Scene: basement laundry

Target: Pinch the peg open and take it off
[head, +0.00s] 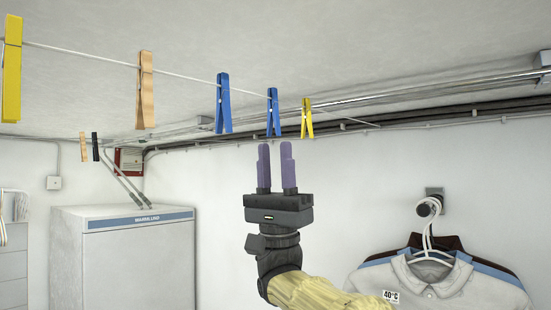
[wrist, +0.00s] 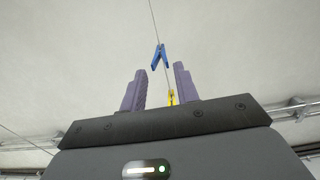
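Several pegs hang on a clothesline. The nearest to my gripper is a blue peg (head: 273,112), with a yellow peg (head: 307,118) to its right and another blue peg (head: 223,103) to its left. My gripper (head: 276,149) points up with two purple fingers apart and nothing between them. Its tips are just below the blue peg in the head view. In the wrist view a blue peg (wrist: 160,56) shows beyond the gap between the fingertips (wrist: 160,68), not touching them. A yellow peg (wrist: 172,97) shows lower between the fingers there.
Further left on the line are a wooden peg (head: 145,92) and a large yellow peg (head: 12,70). A wooden peg (head: 83,146) and a black peg (head: 95,147) hang farther back. Pipes (head: 420,100) run along the wall. Shirts (head: 440,282) hang at lower right; a white cabinet (head: 125,260) stands left.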

